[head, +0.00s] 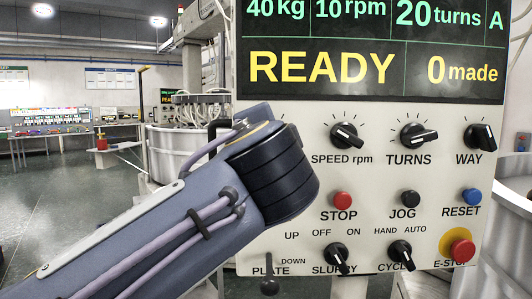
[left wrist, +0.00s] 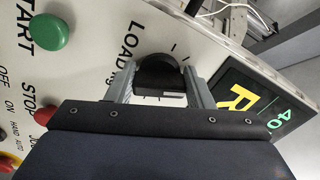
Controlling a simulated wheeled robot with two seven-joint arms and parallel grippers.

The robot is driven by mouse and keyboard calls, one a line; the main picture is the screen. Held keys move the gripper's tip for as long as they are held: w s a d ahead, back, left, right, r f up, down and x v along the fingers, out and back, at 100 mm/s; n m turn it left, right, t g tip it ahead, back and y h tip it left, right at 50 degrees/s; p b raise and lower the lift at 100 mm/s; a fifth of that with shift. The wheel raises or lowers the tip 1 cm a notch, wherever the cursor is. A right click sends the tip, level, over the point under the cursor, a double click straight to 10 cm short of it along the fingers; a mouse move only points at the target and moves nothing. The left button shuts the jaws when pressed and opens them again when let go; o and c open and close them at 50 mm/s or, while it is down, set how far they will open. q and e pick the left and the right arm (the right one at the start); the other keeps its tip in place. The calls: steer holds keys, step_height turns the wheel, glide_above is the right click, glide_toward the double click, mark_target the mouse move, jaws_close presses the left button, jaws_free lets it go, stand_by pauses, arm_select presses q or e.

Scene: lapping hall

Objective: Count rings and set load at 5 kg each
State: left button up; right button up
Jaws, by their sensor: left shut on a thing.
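The control panel (head: 350,170) fills the right half of the head view. Its display (head: 370,45) reads 40 kg, 10 rpm, 20 turns, READY and 0 made. In the left wrist view, the black LOAD knob (left wrist: 158,70) sits between the two grey fingers of my left gripper (left wrist: 160,82), which is shut on it. In the head view, my left arm hides this gripper and the LOAD knob. I cannot make out rings to count. My right gripper is not in view.
The SPEED (head: 345,136), TURNS (head: 412,137) and WAY (head: 480,138) knobs are right of my arm. The green START button (left wrist: 47,32) is near the LOAD knob; the red E-STOP (head: 461,249) is at lower right. Open floor (head: 70,200) lies at left.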

arm_select(q)
steer(key=n+b, duration=0.1)
steer(key=n, duration=0.1)
steer(key=n+b, duration=0.1)
steer(key=n, duration=0.1)
steer(key=shift+d+f, duration=0.15)
steer(key=shift+f, duration=0.2)
steer(key=shift+n+b, duration=0.9)
steer(key=shift+n, duration=0.7)
steer(key=shift+c, duration=0.2)
steer(key=o, duration=1)
steer(key=shift+r, duration=0.1)
steer(key=s+b, duration=0.1)
steer(key=s, duration=0.6)
steer(key=shift+s, duration=0.4)
steer(key=shift+d, duration=0.1)
